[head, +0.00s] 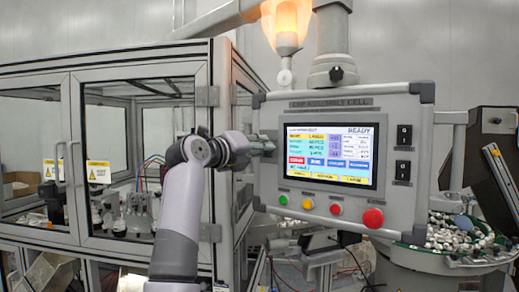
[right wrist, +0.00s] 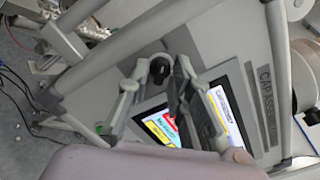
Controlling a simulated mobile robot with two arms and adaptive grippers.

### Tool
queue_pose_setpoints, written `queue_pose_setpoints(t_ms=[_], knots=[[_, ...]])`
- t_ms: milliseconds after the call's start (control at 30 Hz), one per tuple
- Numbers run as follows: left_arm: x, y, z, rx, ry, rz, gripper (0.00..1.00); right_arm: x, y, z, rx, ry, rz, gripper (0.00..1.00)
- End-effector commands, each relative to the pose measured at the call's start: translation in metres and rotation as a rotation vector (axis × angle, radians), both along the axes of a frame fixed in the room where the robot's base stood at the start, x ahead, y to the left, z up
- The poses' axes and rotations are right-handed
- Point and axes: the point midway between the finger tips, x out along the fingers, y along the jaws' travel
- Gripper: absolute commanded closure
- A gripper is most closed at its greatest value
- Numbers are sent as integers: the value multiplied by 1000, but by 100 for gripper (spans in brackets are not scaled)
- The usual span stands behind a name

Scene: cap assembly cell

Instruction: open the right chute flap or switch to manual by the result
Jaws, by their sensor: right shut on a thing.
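The control panel (head: 262,185) carries a lit screen (head: 328,153) with READY at its top right. My right gripper (head: 266,146) is at the panel's left side. In the right wrist view my right gripper (right wrist: 157,78) has its fingers on either side of a black knob (right wrist: 159,67) on the panel face and is shut on it. The gripper hides this knob in the head view, and its setting cannot be read. Two black switches (head: 404,135) (head: 402,169) sit on the panel's right side. No chute flap can be made out. My left gripper is out of view.
Green, yellow and red buttons (head: 336,209) and a red mushroom button (head: 373,218) line the panel's bottom. A glazed cell (head: 203,200) stands left. A lit orange lamp (head: 287,22) is above. A parts bowl (head: 415,242) and dark slanted box (head: 490,150) are right.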

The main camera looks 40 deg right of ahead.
Motion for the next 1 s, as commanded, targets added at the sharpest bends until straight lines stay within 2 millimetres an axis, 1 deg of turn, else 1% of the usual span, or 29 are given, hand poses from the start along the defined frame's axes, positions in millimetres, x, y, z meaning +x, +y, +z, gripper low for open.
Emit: queue_pose_setpoints(t_ms=[100, 133, 433, 667, 767, 867, 1000], knots=[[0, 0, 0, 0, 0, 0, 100, 1, 1, 1, -3, -1, 1, 100], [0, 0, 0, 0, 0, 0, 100, 0, 1, 1, -3, -1, 1, 79], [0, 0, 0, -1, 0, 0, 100, 0, 0, 1, -2, -1, 1, 59], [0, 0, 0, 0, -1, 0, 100, 0, 0, 1, -1, -1, 0, 59], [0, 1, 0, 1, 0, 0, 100, 0, 4, 1, -1, -1, 1, 59], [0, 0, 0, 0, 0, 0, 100, -2, 16, 0, -2, -1, 4, 59], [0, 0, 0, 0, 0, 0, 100, -7, 40, 0, -2, -1, 4, 59]])
